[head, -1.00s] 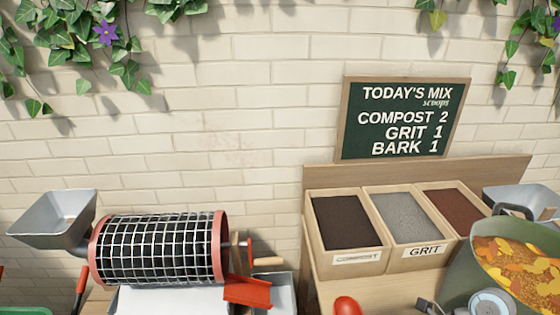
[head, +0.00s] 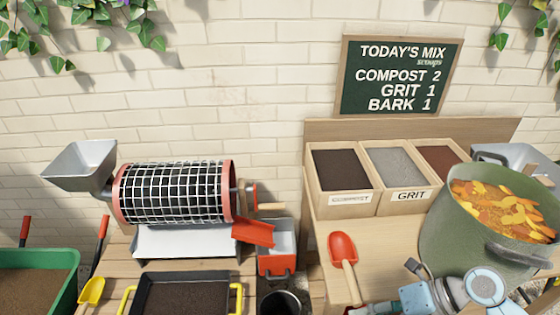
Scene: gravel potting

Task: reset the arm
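My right arm (head: 485,287) comes into the head view at the bottom right, in front of the green pot. Its pale blue wrist links point left, and a dark end part, perhaps of my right gripper (head: 374,308), shows at the bottom edge. The fingertips are cut off or hidden, so I cannot tell whether they are open or shut. My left arm and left gripper are not in view. A red scoop (head: 343,250) lies on the right bench, just above the wrist, apart from it.
A green pot (head: 470,240) of orange leaves stands close by my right arm. Bins of compost (head: 341,170), grit (head: 398,167) and bark (head: 440,160) stand behind. A mesh drum sieve (head: 175,192), a black tray (head: 185,296), a yellow scoop (head: 91,291) and a green tub (head: 40,262) are left.

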